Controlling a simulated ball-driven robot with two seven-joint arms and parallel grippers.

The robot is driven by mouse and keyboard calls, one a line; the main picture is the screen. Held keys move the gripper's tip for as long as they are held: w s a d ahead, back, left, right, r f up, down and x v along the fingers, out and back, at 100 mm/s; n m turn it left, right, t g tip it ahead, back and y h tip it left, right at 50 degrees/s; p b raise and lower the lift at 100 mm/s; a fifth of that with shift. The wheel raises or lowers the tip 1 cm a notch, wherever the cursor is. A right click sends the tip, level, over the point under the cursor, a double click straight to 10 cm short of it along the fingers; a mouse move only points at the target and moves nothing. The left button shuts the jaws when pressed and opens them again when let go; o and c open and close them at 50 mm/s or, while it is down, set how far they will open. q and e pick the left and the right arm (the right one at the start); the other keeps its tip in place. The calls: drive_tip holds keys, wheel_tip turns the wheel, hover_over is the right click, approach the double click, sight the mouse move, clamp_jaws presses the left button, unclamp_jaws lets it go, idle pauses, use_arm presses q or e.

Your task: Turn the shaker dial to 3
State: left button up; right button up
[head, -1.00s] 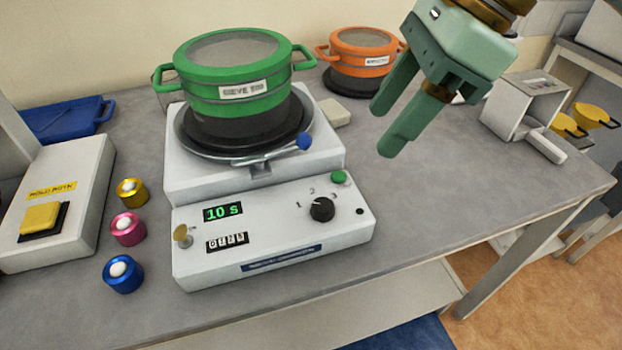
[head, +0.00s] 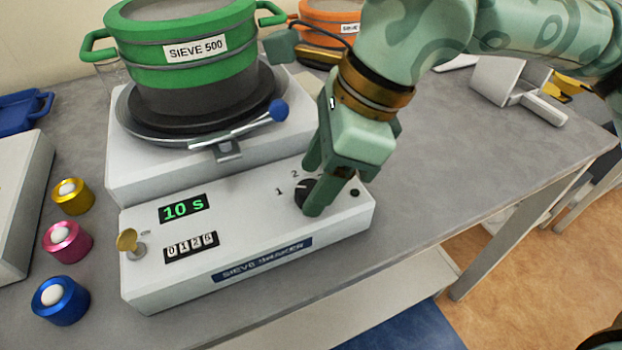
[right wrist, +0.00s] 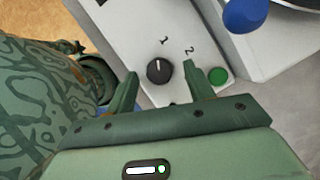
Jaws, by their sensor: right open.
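The sieve shaker (head: 240,225) is a white box with a sloped front panel and a display reading 10 s. Its black dial (head: 303,192) is partly hidden behind my right gripper (head: 312,188) in the head view. In the right wrist view the dial (right wrist: 159,71) shows whole, its white mark pointing roughly at the 1. The 1 and 2 show there; I cannot see the 3. My right gripper (right wrist: 160,84) is open, its fingers on either side of the dial with visible gaps; whether they reach its depth is unclear. My left gripper is not in view.
A green sieve (head: 180,45) stands on the shaker, with a blue-knobbed lever (head: 279,110) in front. A green button (right wrist: 217,76) is close beside one finger. Yellow, pink and blue pots (head: 61,300) stand left.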

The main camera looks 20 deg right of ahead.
drive_tip(key=shift+a+f, duration=0.15)
drive_tip(key=shift+f, duration=0.3)
drive_tip(key=shift+c, duration=0.6)
drive_tip(key=c, duration=0.9)
drive_tip(key=shift+o, duration=0.2)
